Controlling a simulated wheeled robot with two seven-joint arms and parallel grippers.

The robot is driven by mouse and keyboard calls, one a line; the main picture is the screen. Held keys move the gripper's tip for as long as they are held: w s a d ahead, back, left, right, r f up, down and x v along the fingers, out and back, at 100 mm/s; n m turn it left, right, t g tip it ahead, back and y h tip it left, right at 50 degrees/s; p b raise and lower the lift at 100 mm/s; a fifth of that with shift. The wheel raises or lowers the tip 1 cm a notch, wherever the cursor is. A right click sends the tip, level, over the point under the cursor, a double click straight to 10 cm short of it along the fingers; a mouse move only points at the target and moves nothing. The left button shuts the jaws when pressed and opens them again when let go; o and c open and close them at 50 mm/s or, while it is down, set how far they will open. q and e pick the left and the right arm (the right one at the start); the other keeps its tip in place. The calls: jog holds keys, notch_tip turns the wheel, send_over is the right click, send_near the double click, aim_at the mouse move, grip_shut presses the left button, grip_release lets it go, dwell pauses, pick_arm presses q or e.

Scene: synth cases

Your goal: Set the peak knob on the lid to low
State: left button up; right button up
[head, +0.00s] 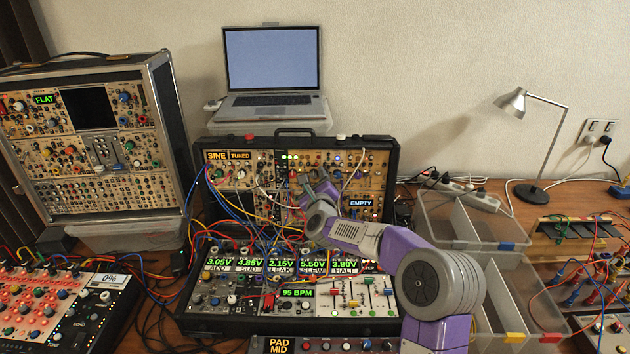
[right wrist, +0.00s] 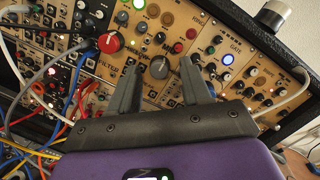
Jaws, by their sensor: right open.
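The lid (head: 222,143) of the open black synth case stands upright in the head view, with a tan panel full of knobs and jacks. My right gripper (head: 313,186) is in front of the lid's middle. In the right wrist view the right gripper (right wrist: 158,65) is open, its dark fingers spread toward the panel. A grey knob (right wrist: 160,68) shows between the fingertips; I cannot read its label or tell whether the fingers touch it. A larger red knob (right wrist: 109,42) is to its left, near "FILTER" lettering. I cannot tell which knob is peak. My left gripper is not in view.
Patch cables (right wrist: 72,98) hang from the lid left of the gripper, and a grey cable (right wrist: 292,92) curves at right. The lower case panel (head: 230,325) has lit displays. A laptop (head: 272,60) stands behind, clear bins (head: 465,235) at right.

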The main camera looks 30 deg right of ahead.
jog(key=shift+c, duration=0.2)
grip_shut()
